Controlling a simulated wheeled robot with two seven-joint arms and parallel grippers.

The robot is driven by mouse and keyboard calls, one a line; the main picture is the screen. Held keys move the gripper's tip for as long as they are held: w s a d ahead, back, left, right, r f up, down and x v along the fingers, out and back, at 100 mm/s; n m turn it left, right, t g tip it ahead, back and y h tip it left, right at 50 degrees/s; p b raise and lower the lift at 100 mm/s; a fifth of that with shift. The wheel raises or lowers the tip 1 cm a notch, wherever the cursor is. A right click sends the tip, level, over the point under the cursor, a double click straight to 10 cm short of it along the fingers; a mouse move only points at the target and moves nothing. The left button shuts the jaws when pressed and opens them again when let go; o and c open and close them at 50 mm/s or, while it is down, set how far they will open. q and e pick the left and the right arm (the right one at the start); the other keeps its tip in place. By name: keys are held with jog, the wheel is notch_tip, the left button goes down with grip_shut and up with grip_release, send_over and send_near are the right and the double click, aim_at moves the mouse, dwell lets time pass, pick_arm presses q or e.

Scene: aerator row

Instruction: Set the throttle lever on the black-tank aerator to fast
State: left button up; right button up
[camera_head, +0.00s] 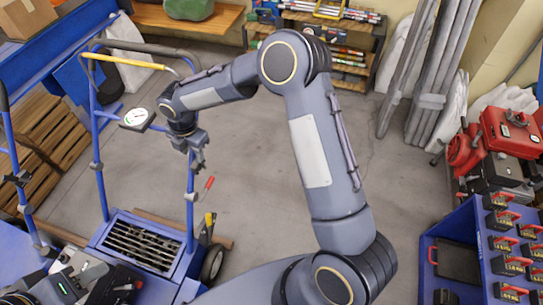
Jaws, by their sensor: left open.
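A blue aerator (118,222) with a slotted deck and an upright tube handle stands at left. A red-tipped lever (208,184) sits by its right handle tube. A yellow bar (125,62) crosses near the handle's top. I cannot tell which of these is the throttle lever, nor its setting, and no black tank is clearly visible. My left gripper (197,160) is open and points down beside the right tube, just above the red-tipped lever in the picture. Whether it touches anything is unclear.
A round gauge (137,118) sits beside the handle, left of my wrist. A second blue machine is partly cut off at far left. A blue bench (398,265) with red-and-black units is at right. The concrete floor (250,200) in the middle is clear.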

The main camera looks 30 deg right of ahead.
jog(key=s+d+r+m+t+b, duration=0.1)
jog(key=s+d+r+m+b, duration=0.4)
jog(key=s+d+r+m, duration=0.4)
jog(key=s+d+m+t+y+b, duration=0.1)
jog(key=s+d+m+b, duration=0.2)
jog(key=s+d+m, duration=0.4)
jog(key=shift+s+r+m+y, duration=0.25)
jog(key=shift+s+m, duration=0.25)
jog(key=shift+s, duration=0.85)
